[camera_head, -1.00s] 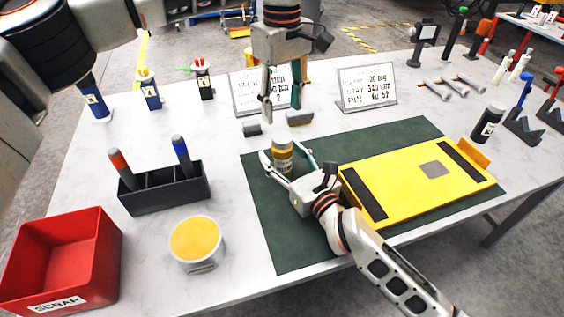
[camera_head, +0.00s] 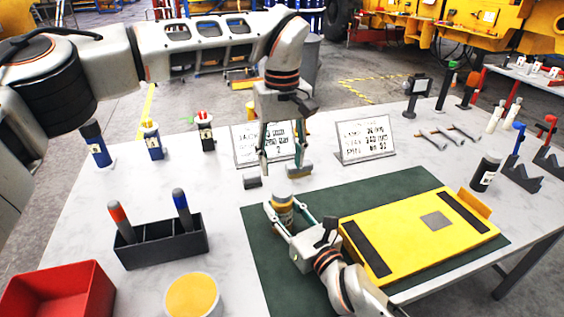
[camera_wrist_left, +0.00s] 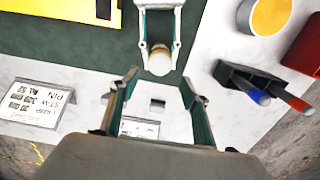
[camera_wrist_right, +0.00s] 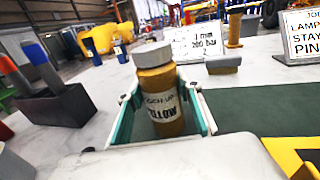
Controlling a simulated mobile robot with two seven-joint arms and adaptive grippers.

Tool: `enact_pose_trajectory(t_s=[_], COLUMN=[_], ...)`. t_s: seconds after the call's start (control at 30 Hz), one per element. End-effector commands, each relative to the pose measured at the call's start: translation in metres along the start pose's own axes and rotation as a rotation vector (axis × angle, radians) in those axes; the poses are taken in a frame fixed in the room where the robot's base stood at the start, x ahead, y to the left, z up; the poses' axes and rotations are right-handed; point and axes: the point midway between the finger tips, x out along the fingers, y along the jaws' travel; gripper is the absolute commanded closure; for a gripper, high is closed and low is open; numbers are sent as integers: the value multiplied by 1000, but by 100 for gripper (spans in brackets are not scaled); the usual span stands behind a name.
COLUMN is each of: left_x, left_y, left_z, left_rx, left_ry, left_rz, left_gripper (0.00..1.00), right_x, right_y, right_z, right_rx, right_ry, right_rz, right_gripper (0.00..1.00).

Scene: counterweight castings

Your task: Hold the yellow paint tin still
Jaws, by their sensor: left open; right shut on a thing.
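The yellow paint tin (camera_head: 284,214) is a small ochre jar with a grey lid and a pale printed label. It stands upright between the fingers of my right gripper (camera_head: 287,209), which is shut on it, near the far left corner of the green mat. The right wrist view shows the tin (camera_wrist_right: 158,92) close up, with little or no tilt. My left gripper (camera_head: 276,176) is open and empty, pointing down just beyond the tin. The left wrist view shows the tin (camera_wrist_left: 159,60) ahead of the open left fingers. I cannot tell whether the tin's base touches the mat.
A yellow panel (camera_head: 415,228) lies on the green mat (camera_head: 270,262) to the right. A black marker holder (camera_head: 163,243), a yellow-topped tub (camera_head: 193,296) and a red bin (camera_head: 60,292) are at the left. Two sign cards, one here (camera_head: 365,140), stand behind.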

Motion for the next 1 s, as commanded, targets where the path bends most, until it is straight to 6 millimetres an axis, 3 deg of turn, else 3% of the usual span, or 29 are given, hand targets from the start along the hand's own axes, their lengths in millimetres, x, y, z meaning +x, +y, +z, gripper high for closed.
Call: enact_pose_trajectory(t_s=[0.5,0.93,0.97,1.0], left_x=[67,78,78,78], left_y=[0,0,0,0], left_z=[0,0,0,0], left_rx=[6,5,5,5], left_ry=[-3,-1,-1,-1], left_rz=[0,1,1,1], left_gripper=[53,53,56,66], right_x=[0,0,0,0], right_y=[0,0,0,0], right_z=[0,-1,-1,-1], right_rx=[0,0,0,0], right_ry=[1,1,1,1], right_rz=[0,0,0,0], right_gripper=[100,100,100,100])
